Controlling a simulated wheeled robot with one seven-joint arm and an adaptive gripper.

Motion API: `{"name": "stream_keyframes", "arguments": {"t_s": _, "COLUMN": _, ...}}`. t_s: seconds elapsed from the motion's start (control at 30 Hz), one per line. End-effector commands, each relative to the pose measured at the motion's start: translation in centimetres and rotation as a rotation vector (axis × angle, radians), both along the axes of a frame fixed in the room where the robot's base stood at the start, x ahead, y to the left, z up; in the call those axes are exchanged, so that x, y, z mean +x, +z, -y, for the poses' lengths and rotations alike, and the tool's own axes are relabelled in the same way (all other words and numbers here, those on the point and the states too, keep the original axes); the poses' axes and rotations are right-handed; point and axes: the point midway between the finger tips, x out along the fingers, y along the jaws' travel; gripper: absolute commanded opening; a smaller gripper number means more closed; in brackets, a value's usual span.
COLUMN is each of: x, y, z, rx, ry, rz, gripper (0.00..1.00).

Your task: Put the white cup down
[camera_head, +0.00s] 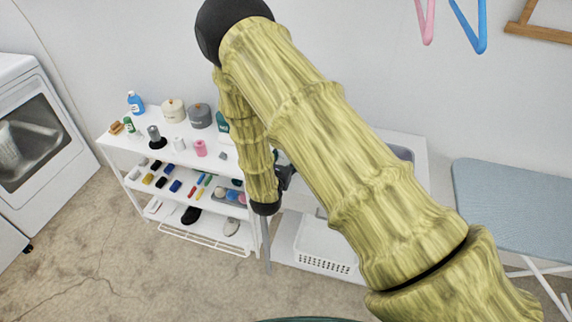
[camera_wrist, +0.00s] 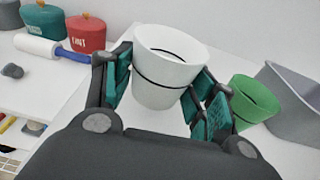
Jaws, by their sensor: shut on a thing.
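The white cup (camera_wrist: 168,72), with a thin dark band, is in the middle of the wrist view. My gripper (camera_wrist: 163,80) is shut on it, with a teal pad on each side. The cup is a little tilted in the picture, its open rim towards the top. White tabletop (camera_wrist: 215,58) shows behind and around it; I cannot tell whether the cup's base touches it. In the head view my gripper (camera_head: 286,178) is mostly hidden behind my arm, and the white cup is not visible there.
Right of the cup stand a green cup (camera_wrist: 254,101) and a grey basin (camera_wrist: 285,95). At left are a red canister (camera_wrist: 86,33), a teal canister (camera_wrist: 50,21), a lint roller (camera_wrist: 40,47) and a grey lump (camera_wrist: 12,71). A white shelf unit (camera_head: 112,139) holds several small items.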

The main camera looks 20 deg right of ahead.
Motion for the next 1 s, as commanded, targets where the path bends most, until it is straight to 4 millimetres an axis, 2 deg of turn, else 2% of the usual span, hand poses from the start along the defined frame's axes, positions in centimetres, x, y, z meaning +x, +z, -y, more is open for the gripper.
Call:
{"name": "stream_keyframes", "arguments": {"t_s": 0.03, "x": -0.1, "y": -1.3, "z": 0.0, "rx": 0.001, "ry": -0.002, "rz": -0.003, "gripper": 0.32}}
{"name": "stream_keyframes", "arguments": {"t_s": 0.13, "x": -0.1, "y": -2.5, "z": 0.0, "rx": 0.001, "ry": -0.001, "rz": -0.003, "gripper": 0.32}}
{"name": "stream_keyframes", "arguments": {"t_s": 0.6, "x": -0.1, "y": -3.1, "z": -0.1, "rx": -0.001, "ry": 0.0, "rz": -0.001, "gripper": 0.32}}
{"name": "stream_keyframes", "arguments": {"t_s": 0.63, "x": 0.0, "y": -2.9, "z": -0.1, "rx": -0.001, "ry": 0.0, "rz": -0.001, "gripper": 0.61}}
{"name": "stream_keyframes", "arguments": {"t_s": 0.73, "x": -0.1, "y": -2.9, "z": -0.1, "rx": 0.0, "ry": 0.0, "rz": -0.001, "gripper": 0.79}}
{"name": "stream_keyframes", "arguments": {"t_s": 1.0, "x": -0.1, "y": -2.9, "z": -0.1, "rx": -0.001, "ry": 0.0, "rz": -0.001, "gripper": 0.79}}
